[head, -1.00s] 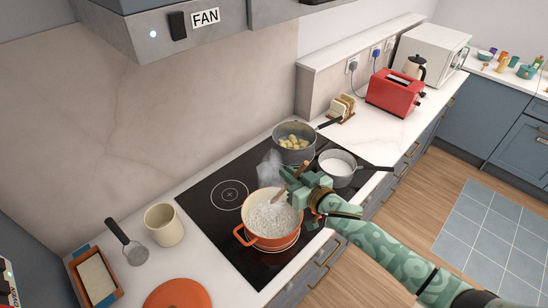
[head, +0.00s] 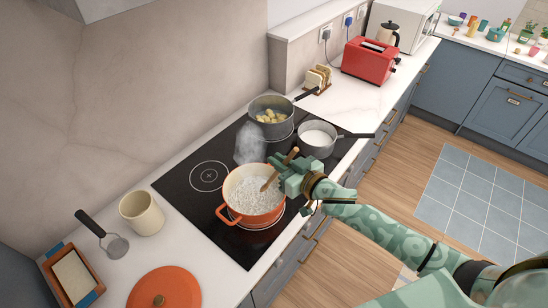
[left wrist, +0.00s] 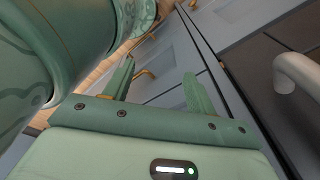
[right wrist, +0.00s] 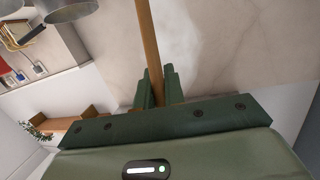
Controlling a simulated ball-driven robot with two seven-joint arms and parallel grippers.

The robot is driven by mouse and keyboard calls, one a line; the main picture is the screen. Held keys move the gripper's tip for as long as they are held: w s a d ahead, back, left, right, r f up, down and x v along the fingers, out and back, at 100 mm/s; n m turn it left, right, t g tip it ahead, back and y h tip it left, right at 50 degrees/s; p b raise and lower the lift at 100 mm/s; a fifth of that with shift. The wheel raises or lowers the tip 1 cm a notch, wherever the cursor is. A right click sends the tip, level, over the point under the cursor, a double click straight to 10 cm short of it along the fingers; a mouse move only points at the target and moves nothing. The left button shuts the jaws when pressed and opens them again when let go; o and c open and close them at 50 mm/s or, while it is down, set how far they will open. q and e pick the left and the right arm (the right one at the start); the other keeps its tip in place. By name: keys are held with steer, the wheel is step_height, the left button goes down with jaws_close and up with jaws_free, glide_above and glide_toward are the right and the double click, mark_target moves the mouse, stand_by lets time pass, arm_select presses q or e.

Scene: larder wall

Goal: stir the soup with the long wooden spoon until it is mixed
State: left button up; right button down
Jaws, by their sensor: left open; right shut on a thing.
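The orange pot (head: 252,219) stands on the front of the black hob. Pale, lumpy soup (head: 246,198) fills it, and steam rises behind it. My right gripper (head: 290,176) is at the pot's right rim, shut on the long wooden spoon (head: 267,184). The spoon is tilted, its lower end in the soup and its bowl hidden. In the right wrist view the spoon's handle (right wrist: 149,45) runs up between the fingers. My left gripper shows only in the left wrist view (left wrist: 158,82), open and empty in front of blue-grey cabinet doors.
A pan of yellow pieces (head: 271,131) and a pan of white liquid (head: 318,152) stand behind on the hob (head: 181,193). A red toaster (head: 369,62) stands farther back.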

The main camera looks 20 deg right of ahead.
steer(key=f+b, duration=0.1)
steer(key=w+f+b, duration=0.1)
steer(key=f+b, duration=0.1)
steer(key=f, duration=0.1)
steer(key=shift+w+a+f, duration=0.1)
steer(key=shift+w+a, duration=0.05)
steer(key=shift+a, duration=0.25)
steer(key=f+b, duration=0.1)
steer(key=f, duration=0.1)
steer(key=w+a+f+b, duration=0.1)
steer(key=f+b, duration=0.1)
steer(key=w+f+b, duration=0.1)
steer(key=f+b, duration=0.1)
steer(key=shift+w+a+f, duration=0.15)
steer(key=shift+a, duration=0.1)
